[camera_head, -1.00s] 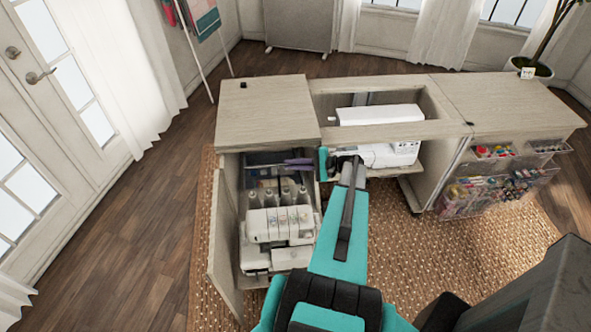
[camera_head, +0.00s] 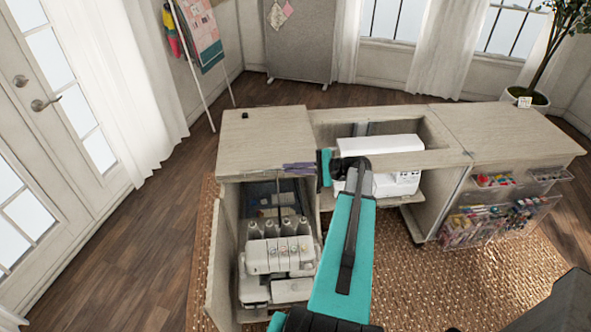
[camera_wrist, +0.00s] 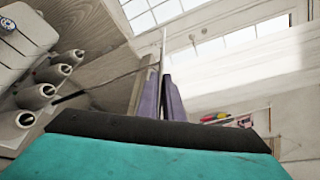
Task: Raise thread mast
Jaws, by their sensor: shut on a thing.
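The white serger (camera_head: 280,255) stands in the open left bay of the sewing cabinet, with several thread cones (camera_head: 287,227) at its back. The thread mast (camera_head: 278,203) is a thin dark rod standing up behind the cones. In the wrist view the mast (camera_wrist: 105,81) runs from beside the cones (camera_wrist: 40,92) to my gripper's purple fingers (camera_wrist: 161,96). My gripper (camera_head: 299,168) is shut on the mast's upper end, near the front edge of the cabinet's left top. The fingers partly hide the gripped part.
The cabinet's left top (camera_head: 265,140) is close to the gripper. The bay's open door (camera_head: 222,260) stands at left. A white sewing machine (camera_head: 385,150) sits in the middle opening. Bins of supplies (camera_head: 490,215) are on the right. Floor at left is clear.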

